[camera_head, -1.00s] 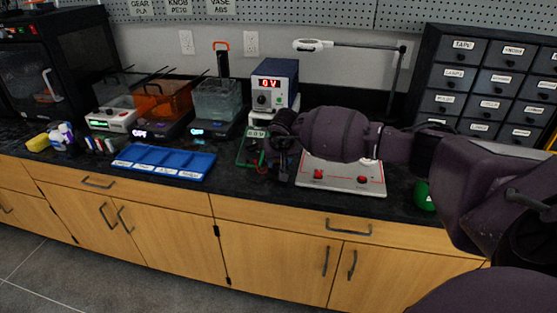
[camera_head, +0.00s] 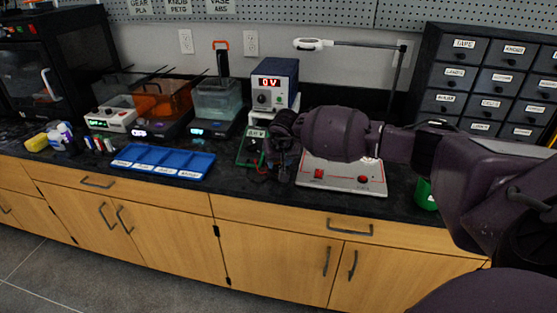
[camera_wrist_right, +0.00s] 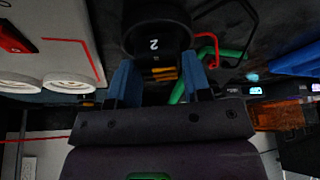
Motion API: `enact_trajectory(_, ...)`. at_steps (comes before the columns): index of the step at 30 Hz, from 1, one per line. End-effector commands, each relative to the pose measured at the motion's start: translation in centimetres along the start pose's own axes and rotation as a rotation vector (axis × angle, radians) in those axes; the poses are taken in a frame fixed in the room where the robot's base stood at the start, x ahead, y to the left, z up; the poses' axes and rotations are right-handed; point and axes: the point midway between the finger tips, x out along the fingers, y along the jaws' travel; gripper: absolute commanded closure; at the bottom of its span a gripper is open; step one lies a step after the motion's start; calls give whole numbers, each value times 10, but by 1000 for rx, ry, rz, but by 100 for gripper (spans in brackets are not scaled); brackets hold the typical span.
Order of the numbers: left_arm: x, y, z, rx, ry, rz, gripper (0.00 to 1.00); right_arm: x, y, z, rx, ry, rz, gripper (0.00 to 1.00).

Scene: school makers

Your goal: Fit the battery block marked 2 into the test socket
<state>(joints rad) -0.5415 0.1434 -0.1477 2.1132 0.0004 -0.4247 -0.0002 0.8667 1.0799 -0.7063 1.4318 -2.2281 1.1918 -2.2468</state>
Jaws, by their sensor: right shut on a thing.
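The battery block marked 2 (camera_wrist_right: 153,44) is a dark, round-ended piece with a white 2 on it. It sits between the two blue fingers of my right gripper (camera_wrist_right: 160,80), which is shut on it. In the head view my right gripper (camera_head: 281,165) hangs low over the counter, and its dark wrist hides most of the block. I cannot clearly make out the test socket's opening. My left gripper is not in view.
A grey panel with red controls (camera_head: 340,183) lies right of the gripper. A power supply reading 0 V (camera_head: 275,84) stands behind. A blue compartment tray (camera_head: 165,161) lies left, and a green container (camera_head: 424,195) right. Red wires lie near the gripper.

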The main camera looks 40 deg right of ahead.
Motion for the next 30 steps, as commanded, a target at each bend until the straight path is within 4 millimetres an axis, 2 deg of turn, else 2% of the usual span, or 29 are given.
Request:
enact_trajectory(14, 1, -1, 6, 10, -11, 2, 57, 8, 0, 3, 0, 0, 1, 80)
enact_trajectory(15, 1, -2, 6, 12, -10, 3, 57, 7, 0, 3, 0, 1, 0, 51)
enact_trajectory(16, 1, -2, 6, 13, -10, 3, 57, 7, 0, 2, 0, 1, 0, 46)
enact_trajectory(25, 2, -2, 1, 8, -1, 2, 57, 6, 0, 2, 0, 1, 0, 45)
enact_trajectory(30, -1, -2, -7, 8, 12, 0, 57, -6, 0, 1, 1, 5, -1, 45)
